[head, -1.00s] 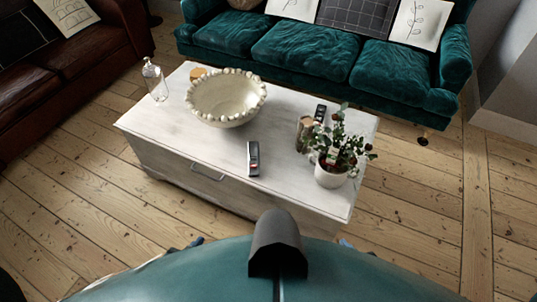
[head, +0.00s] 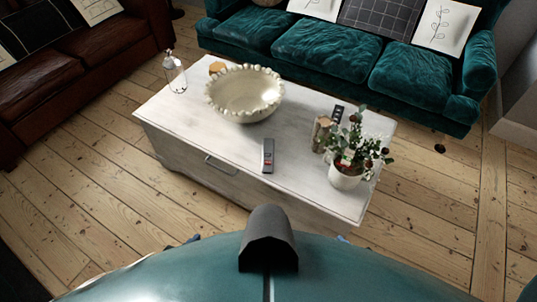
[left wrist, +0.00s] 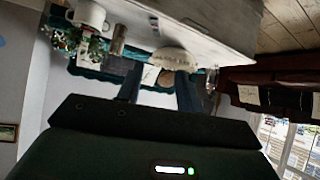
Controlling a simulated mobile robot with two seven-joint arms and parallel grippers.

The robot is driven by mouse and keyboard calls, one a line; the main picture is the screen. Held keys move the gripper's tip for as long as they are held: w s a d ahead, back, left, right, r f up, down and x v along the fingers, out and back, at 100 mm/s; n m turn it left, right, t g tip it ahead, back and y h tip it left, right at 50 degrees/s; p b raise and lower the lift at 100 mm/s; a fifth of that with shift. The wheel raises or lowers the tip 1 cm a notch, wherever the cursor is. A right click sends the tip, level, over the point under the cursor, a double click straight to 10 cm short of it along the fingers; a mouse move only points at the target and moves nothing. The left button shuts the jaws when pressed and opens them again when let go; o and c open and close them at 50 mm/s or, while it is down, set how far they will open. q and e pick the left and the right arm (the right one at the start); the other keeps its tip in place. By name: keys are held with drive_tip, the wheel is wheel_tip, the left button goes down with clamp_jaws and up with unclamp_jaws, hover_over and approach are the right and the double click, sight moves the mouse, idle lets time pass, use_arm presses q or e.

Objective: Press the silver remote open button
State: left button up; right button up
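A slim grey-silver remote (head: 268,155) with a dark button face lies flat near the front edge of the white coffee table (head: 205,134). A second, darker remote (head: 337,113) lies farther back, beside the wooden cylinders. The buttons are too small to tell apart. My left gripper (left wrist: 158,88) shows in the left wrist view with its two fingers apart and nothing between them. My right gripper is in neither view.
On the table stand a scalloped bowl (head: 244,93), a glass bottle (head: 175,74), wooden cylinders (head: 321,134) and a potted plant (head: 345,176). A teal sofa (head: 320,47) is behind, a brown leather sofa (head: 80,70) at left. Floorboards (head: 100,215) left of the table are clear.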

use_arm(q)
drive_tip(key=shift+c, duration=0.3)
clamp_jaws()
drive_tip(key=shift+s, duration=0.1)
drive_tip(key=shift+s+f, duration=0.1)
drive_tip(key=shift+w, duration=0.2)
idle(0.8)
